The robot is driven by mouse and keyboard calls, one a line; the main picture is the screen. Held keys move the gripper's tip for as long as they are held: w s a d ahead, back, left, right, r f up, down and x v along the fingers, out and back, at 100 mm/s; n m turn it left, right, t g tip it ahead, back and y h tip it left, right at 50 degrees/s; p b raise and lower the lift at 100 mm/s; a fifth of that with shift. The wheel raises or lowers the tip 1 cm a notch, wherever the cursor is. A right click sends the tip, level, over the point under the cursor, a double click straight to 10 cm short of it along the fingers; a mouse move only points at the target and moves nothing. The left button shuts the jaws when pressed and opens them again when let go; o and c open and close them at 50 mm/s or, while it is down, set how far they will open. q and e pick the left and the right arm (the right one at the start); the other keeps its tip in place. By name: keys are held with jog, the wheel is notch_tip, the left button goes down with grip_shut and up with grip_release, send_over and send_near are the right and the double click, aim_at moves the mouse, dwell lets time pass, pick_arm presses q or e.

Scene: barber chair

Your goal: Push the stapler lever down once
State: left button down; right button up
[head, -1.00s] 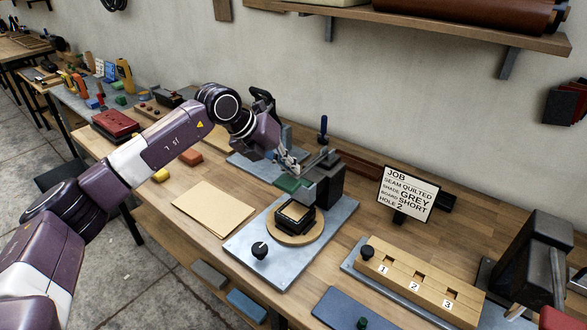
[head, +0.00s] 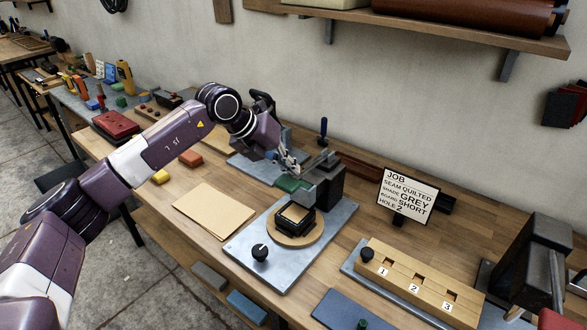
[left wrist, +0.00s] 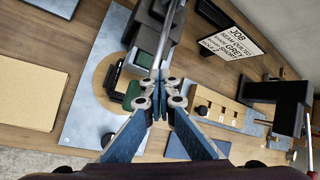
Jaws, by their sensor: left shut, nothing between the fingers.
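The stapler (head: 329,181) stands on a grey metal plate (head: 305,252), with a black post and a grey head beside a round wooden disc (head: 294,233) that bears a small black frame. A slim metal lever (head: 315,161) slopes from its top toward my left gripper (head: 296,167). The gripper is shut and empty, its fingertips close to the lever's near end. In the left wrist view, the metal lever (left wrist: 163,45) runs up from the closed blue fingers (left wrist: 160,88). I cannot tell whether they touch it. My right gripper is out of view.
Tan sheets (head: 216,211) lie left of the plate. A job card (head: 408,195) stands behind a wooden block with numbered holes (head: 423,282). A shelf (head: 450,25) hangs above.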

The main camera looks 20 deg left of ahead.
pick_arm(q)
jog(key=shift+w+d+r+p, duration=0.15)
jog(key=shift+r+p, duration=0.25)
jog(key=shift+r, duration=0.35)
jog(key=shift+w+a+r+p, duration=0.1)
jog(key=shift+r+p, duration=0.3)
jog(key=shift+r, duration=0.35)
jog(key=r+p, duration=0.2)
jog(key=r, duration=0.1)
jog(key=r+p, duration=0.1)
jog(key=r, duration=0.1)
jog(key=shift+w+d, duration=0.2)
jog(key=shift+w, duration=0.2)
